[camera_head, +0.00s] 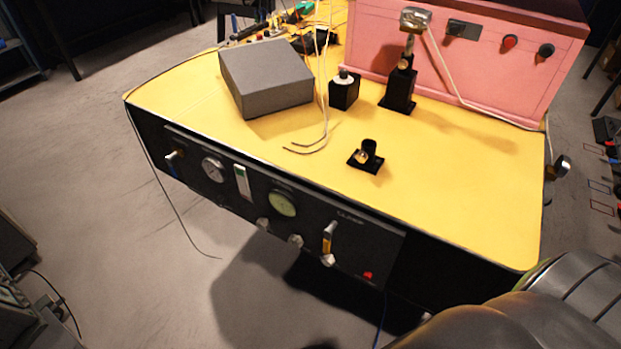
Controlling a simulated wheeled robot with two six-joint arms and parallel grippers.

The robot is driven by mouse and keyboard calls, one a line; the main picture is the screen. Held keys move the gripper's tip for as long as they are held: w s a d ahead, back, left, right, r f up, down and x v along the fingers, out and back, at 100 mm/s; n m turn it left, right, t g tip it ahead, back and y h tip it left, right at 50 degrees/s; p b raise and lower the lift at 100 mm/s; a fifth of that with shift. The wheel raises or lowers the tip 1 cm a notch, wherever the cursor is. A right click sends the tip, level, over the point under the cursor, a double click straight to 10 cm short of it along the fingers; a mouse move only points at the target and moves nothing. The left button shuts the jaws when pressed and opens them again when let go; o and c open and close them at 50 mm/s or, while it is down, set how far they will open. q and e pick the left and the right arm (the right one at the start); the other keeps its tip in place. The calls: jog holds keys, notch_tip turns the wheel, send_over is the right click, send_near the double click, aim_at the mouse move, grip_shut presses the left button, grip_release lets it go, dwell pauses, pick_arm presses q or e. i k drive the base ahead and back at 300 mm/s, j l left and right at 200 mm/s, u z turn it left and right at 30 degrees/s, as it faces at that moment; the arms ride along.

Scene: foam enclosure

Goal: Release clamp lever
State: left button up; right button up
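A black upright fixture (399,88) stands on the yellow bench top, in front of the pink box. A metal head (416,19) shows above it; I cannot tell whether this is the clamp lever or how it is set. A smaller black fixture (367,157) with a short post and a round brass-coloured part stands nearer the front edge. Neither gripper is in view. A silver rounded arm link of mine fills the bottom right corner, apart from the fixtures.
A grey block (265,77) and a small black cube (344,91) with a white top stand left of the fixture. Thin wires (325,110) hang over the bench. The pink box (470,65) blocks the back. The right bench top is clear.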

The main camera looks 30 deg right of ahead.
aim_at(327, 232)
jog(key=z, duration=0.95)
